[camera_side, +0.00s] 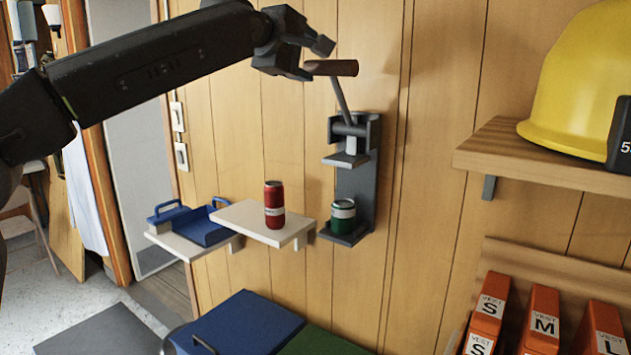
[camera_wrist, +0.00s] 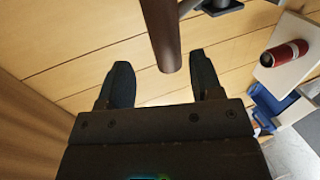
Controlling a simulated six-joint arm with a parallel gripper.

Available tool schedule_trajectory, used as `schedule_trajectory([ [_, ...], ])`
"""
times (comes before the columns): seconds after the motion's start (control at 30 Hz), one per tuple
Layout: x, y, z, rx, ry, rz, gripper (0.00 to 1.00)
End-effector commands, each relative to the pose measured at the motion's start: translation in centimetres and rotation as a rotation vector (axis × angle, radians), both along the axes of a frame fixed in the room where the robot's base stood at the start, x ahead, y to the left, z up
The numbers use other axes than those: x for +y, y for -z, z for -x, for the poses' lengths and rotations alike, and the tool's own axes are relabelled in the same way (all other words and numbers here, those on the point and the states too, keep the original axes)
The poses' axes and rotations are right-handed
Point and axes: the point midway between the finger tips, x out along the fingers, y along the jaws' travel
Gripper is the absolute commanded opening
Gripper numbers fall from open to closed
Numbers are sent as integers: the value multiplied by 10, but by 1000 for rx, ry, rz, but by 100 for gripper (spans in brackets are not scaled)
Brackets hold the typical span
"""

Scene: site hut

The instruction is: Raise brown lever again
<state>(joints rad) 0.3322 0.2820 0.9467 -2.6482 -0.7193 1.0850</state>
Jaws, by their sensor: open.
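The brown lever handle (camera_side: 332,68) sits at the top of a grey arm (camera_side: 342,100) that slants up and left from the can crusher (camera_side: 356,180) on the wall. My gripper (camera_side: 314,60) is open at the handle's left end. In the wrist view the brown handle (camera_wrist: 163,38) comes down from the top, its end between the open fingers of my gripper (camera_wrist: 161,75), with gaps at both sides. A short green can (camera_side: 343,217) stands on the crusher's bottom plate, below the raised grey press plate (camera_side: 346,160).
A red can (camera_side: 274,205) stands on a white shelf (camera_side: 240,219) left of the crusher; it also shows in the wrist view (camera_wrist: 285,53). A blue tray (camera_side: 205,228) is further left. A wooden shelf (camera_side: 490,150) with a yellow helmet (camera_side: 580,80) juts out at right.

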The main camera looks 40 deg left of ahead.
Motion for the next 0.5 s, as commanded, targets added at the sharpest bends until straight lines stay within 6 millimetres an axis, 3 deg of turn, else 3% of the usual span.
schedule_trajectory([
  [0.3,0,-11,36,0,2,1,60],
  [0.5,0,-15,50,1,1,0,60],
])
